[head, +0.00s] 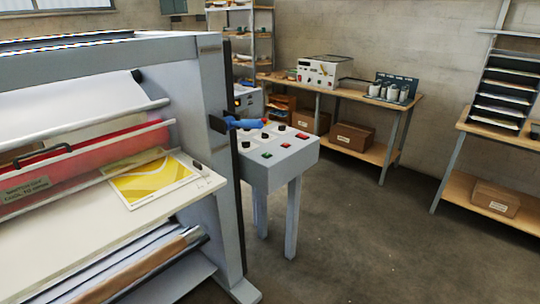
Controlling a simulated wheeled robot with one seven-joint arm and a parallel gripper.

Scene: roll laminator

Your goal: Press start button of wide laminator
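The wide laminator (205,90) fills the left side of the head view, a large grey machine with rollers and a feed table (60,245). A grey control console (285,172) on legs stands at its right side. The console's sloped top carries a green button (267,155), red buttons (301,135) and several dark round knobs on white plates. Labels on the console are too small to read, so I cannot tell the start button by its marking. My gripper does not show in this view.
A blue-gripped handle (246,123) sticks out from the laminator's side post, over the console's back left corner. A yellow-and-white print (150,180) lies on the feed table. A wooden bench (385,98) stands behind. The floor (350,230) right of the console is clear.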

